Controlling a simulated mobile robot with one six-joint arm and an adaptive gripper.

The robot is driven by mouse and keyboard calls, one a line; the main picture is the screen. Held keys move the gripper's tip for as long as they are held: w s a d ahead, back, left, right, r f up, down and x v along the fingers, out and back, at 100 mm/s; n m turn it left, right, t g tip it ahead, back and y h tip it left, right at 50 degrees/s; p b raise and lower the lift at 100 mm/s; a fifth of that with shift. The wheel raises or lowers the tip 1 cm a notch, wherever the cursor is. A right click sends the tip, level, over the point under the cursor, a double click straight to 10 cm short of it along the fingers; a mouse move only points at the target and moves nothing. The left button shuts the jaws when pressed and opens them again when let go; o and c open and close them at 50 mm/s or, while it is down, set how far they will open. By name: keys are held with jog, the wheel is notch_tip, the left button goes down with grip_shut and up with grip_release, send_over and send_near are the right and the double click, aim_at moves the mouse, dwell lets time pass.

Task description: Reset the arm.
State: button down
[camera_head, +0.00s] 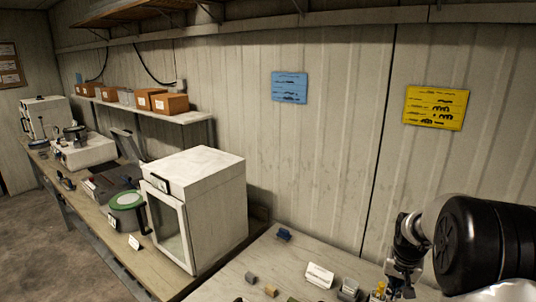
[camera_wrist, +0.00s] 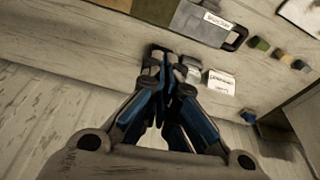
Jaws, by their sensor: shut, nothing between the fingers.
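My arm comes in at the right edge of the head view, and my gripper (camera_head: 400,288) points down over the near right end of the bench. In the wrist view, my gripper (camera_wrist: 167,56) shows its blue-sided fingers closed together with nothing held between them. The fingertips appear over the bench, near a white label card (camera_wrist: 221,82) and a small grey block. From the wrist view I cannot tell the exact height above the bench.
Small blocks (camera_head: 250,277), a white card (camera_head: 319,275) and a blue item (camera_head: 284,234) lie on the bench. A white cabinet (camera_head: 215,215) stands to the left. Wall signs hang behind.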

jog(key=s+a+r+n+t+b, duration=0.1)
jog(key=s+a+r+n+b, duration=0.2)
jog(key=s+a+r+b, duration=0.65)
jog(key=s+a+f+n+b, duration=0.1)
jog(key=s+a+f, duration=0.1)
jog(key=s, duration=0.5)
jog(key=s+a+f+n+y+b, duration=0.1)
jog(key=s+a+f, duration=0.1)
jog(key=s+a, duration=0.3)
jog(key=s+a+f+n+t+b, duration=0.1)
jog(key=s+a, duration=0.3)
jog(key=s, duration=0.6)
jog(key=shift+s+a+f, duration=0.15)
jog(key=shift+a+f, duration=0.1)
jog(key=shift+f, duration=0.4)
